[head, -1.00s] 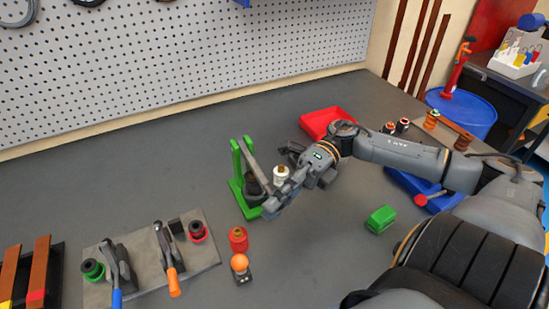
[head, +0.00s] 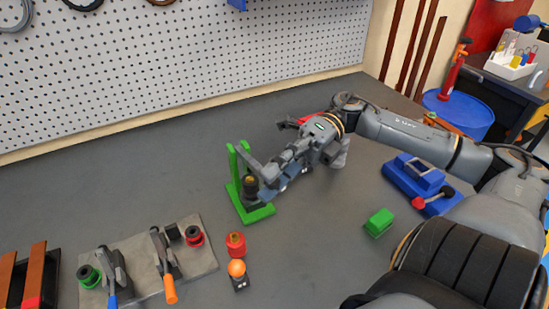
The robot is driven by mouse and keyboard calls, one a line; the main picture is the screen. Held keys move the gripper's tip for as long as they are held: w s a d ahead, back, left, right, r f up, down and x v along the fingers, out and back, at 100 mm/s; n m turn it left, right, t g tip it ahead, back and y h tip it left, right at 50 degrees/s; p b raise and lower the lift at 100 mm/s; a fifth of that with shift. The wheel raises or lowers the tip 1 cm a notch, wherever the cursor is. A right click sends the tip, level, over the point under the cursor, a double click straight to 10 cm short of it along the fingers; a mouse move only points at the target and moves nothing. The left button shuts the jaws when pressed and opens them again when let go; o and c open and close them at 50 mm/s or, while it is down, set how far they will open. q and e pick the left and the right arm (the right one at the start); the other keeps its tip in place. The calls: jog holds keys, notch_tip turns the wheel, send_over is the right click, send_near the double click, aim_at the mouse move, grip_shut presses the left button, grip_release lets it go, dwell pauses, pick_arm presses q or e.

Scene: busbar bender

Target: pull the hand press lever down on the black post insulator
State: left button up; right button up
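The green hand press (head: 234,169) stands on the grey table near the middle of the head view. The black post insulator (head: 250,192), with a brassy top, stands upright on its base. The grey lever (head: 250,161) slopes from the frame's top down to the right above the insulator. My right gripper (head: 270,188) reaches in from the right, its fingertips at the lever's lower end, right beside the insulator. Whether the fingers are closed on the lever cannot be told. My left gripper is out of view.
A red insulator (head: 236,246) and an orange-knobbed block (head: 238,275) stand in front of the press. A grey mat (head: 204,254) with toggle clamps lies left. A green block (head: 379,223) and blue fixture (head: 402,178) lie right. The table behind the press is clear.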

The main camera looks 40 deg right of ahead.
jog(key=shift+r, duration=1.25)
jog(key=shift+s, duration=0.1)
jog(key=w+d+f+b, duration=0.2)
jog(key=d+b, duration=0.2)
jog(key=d, duration=1.1)
jog(key=shift+d, duration=0.35)
jog(key=shift+r, duration=0.1)
dwell(0.5)
